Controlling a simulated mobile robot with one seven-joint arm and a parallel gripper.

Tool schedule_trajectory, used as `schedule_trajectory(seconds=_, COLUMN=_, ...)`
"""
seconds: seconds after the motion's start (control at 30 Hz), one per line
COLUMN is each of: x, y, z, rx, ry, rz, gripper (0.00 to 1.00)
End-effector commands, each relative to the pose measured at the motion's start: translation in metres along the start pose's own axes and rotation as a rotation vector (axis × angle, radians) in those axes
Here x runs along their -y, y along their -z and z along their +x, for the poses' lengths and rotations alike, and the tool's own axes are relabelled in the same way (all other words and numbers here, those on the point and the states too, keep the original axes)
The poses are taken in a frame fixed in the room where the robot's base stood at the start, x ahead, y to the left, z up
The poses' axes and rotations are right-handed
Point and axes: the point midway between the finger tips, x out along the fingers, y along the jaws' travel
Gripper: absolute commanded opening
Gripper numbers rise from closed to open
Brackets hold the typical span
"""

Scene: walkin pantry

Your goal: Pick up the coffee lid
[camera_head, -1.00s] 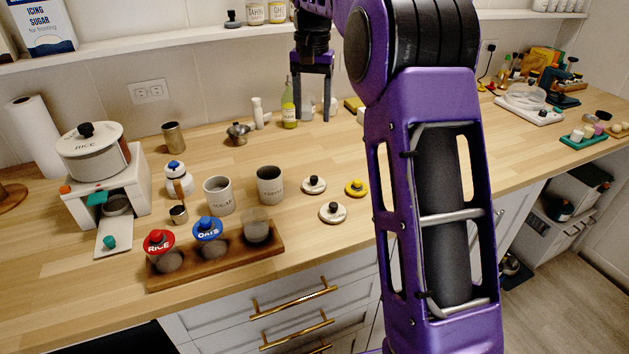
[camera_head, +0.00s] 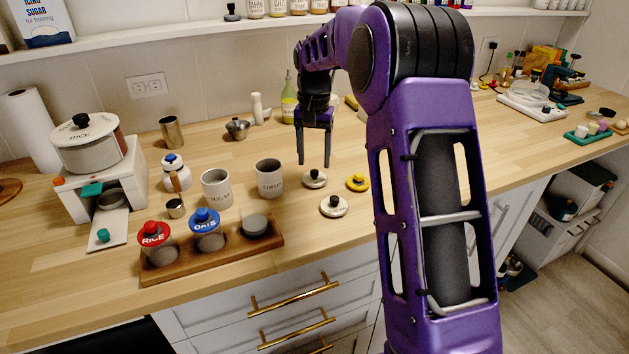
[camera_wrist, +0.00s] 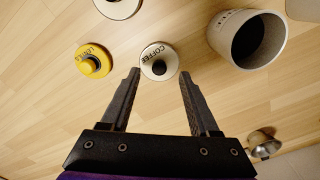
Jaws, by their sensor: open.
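The coffee lid (camera_wrist: 158,54) is a white disc with COFFEE lettering and a black knob, seen in the wrist view just beyond my fingertips. In the head view the coffee lid (camera_head: 315,181) lies flat on the wooden counter, between the COFFEE canister (camera_head: 269,179) and a yellow lid (camera_head: 358,183). My gripper (camera_head: 314,161) is open and empty, pointing down close above and behind the lid. In the wrist view my gripper (camera_wrist: 160,73) has its fingers spread to either side of the knob line, not closed on it.
Another white lid (camera_head: 334,207) lies nearer the counter front. The open canister also shows in the wrist view (camera_wrist: 279,50), close to the right finger. A SUGAR canister (camera_head: 216,190) and a wooden rack (camera_head: 186,267) with jars stand left.

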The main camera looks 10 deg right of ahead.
Motion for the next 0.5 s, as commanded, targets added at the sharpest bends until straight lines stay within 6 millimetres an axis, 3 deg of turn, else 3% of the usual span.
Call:
schedule_trajectory(seconds=0.03, x=-0.002, y=0.0, z=0.012, rx=0.004, ry=-0.001, rz=0.001, gripper=0.62)
schedule_trajectory(seconds=0.17, x=-0.002, y=0.001, z=0.028, rx=0.001, ry=-0.001, rz=0.0, gripper=0.62)
schedule_trajectory(seconds=0.4, x=-0.001, y=0.001, z=0.03, rx=-0.001, ry=0.0, rz=0.0, gripper=0.62)
schedule_trajectory(seconds=0.5, x=-0.001, y=0.001, z=0.029, rx=-0.001, ry=0.0, rz=0.0, gripper=0.46)
